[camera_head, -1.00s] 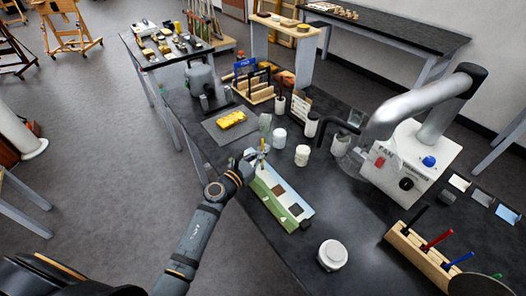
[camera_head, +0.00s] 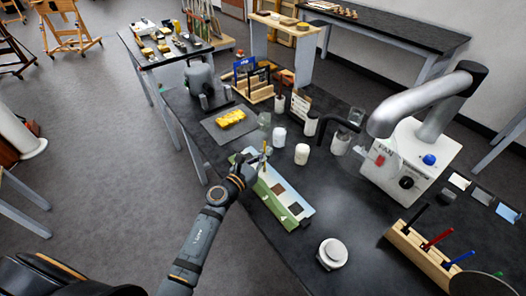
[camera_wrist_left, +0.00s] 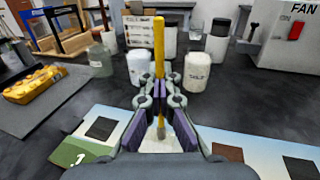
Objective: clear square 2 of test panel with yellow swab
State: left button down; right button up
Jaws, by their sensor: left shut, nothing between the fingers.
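The test panel (camera_head: 302,222) lies on the black table, with a green front strip and a row of dark and brown squares. It also shows in the left wrist view (camera_wrist_left: 260,143). The yellow swab (camera_wrist_left: 159,48) stands upright in line with the fingers of my left gripper (camera_wrist_left: 160,128). Its pale tip is low over the panel, between the dark square 1 (camera_wrist_left: 101,128) and a brown square (camera_wrist_left: 229,153). The area of square 2 there looks pale and is partly hidden by my fingers. In the head view my left gripper (camera_head: 254,163) is shut at the panel's far end.
White jars (camera_head: 279,138) and a second white jar (camera_head: 302,154) stand just behind the panel. A yellow piece (camera_head: 231,118) lies on a grey mat to the left. A fan unit (camera_head: 397,169) stands right. A lidded jar (camera_head: 332,253) and a pen rack (camera_head: 425,257) are nearer.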

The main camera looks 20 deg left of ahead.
pick_arm(q)
jog(key=shift+s+d+f, duration=0.1)
jog(key=shift+s+d, duration=0.3)
jog(key=shift+d, duration=0.05)
jog(key=shift+w+a, duration=0.1)
jog(key=shift+w+a, duration=0.75)
jog(key=shift+a, duration=0.2)
jog(key=shift+s+d, duration=0.1)
jog(key=shift+s+d, duration=0.75)
jog(key=shift+d, duration=0.25)
jog(key=shift+w+a, duration=0.85)
jog(key=shift+a, duration=0.25)
jog(key=shift+s+d, duration=0.1)
